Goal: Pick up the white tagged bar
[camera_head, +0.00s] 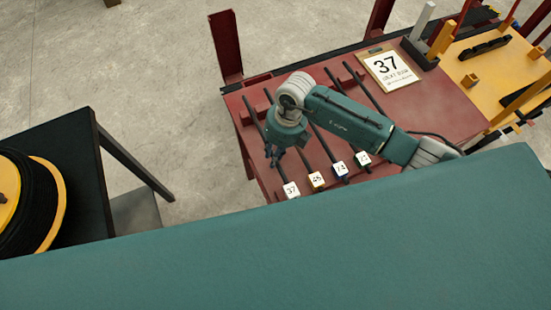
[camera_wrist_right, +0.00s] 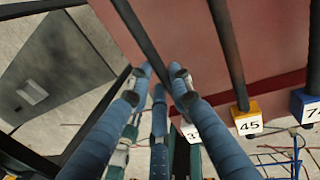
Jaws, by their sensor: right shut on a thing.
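The white tagged bar is a long dark rod on the red table (camera_head: 440,110), with a white tag marked 37 (camera_head: 290,190) at its near end. In the wrist view the bar (camera_wrist_right: 137,28) runs down between my fingers, and its white tag (camera_wrist_right: 190,130) is partly hidden behind a finger. My right gripper (camera_head: 273,154) is over the leftmost bar. In the wrist view the right gripper (camera_wrist_right: 162,76) has its blue fingers closed around this bar. Whether the bar is lifted cannot be told. My left gripper is not in view.
Other dark bars lie alongside, with a yellow tag 45 (camera_head: 316,180), a blue tag (camera_head: 341,169) and another pale tag (camera_head: 363,158). A sign reading 37 (camera_head: 389,67) lies farther back. A dark stand with a cable spool (camera_head: 45,205) is at left. Open floor lies between stand and table.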

